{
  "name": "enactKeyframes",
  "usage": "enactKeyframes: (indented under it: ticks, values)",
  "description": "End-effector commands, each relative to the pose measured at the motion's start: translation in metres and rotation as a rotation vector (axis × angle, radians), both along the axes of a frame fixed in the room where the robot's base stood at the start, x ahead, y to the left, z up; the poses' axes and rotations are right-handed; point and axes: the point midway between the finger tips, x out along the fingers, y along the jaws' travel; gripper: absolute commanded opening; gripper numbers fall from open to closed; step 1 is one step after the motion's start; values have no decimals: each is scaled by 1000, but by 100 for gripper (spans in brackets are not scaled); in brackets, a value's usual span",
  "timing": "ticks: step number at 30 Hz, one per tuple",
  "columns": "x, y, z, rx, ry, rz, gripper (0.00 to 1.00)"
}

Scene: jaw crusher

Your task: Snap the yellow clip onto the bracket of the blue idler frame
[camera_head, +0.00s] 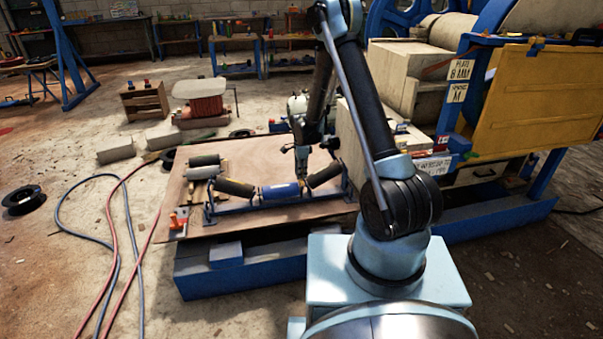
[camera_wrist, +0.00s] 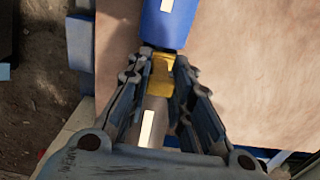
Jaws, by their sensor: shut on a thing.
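The blue idler frame (camera_head: 232,210) stands on a brown board and carries a blue middle roller (camera_head: 280,192) between two dark tilted rollers. The blue roller also shows at the top of the wrist view (camera_wrist: 168,22). My gripper (camera_head: 302,177) points down at the right end of the blue roller. In the wrist view my gripper (camera_wrist: 160,66) is shut on the yellow clip (camera_wrist: 161,78), which lies between the fingertips close to the roller's end. A grey roller with a white label (camera_wrist: 149,127) shows between the fingers. The bracket under the clip is hidden, and contact cannot be told.
The brown board (camera_head: 178,222) lies on a blue base (camera_head: 240,272). Spare rollers (camera_head: 203,166) lie at its back left, and a red-orange tool (camera_head: 179,220) at its left edge. The large crusher with its yellow panel (camera_head: 540,95) stands to the right. Hoses (camera_head: 118,235) cross the floor.

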Motion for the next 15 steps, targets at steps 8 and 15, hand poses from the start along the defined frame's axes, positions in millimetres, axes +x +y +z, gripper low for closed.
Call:
enactKeyframes:
  ticks: [8, 15]
  values:
    - [0, 0, -6, 0, 0, 0, 0]
    - [0, 0, -10, 0, 0, 0, 0]
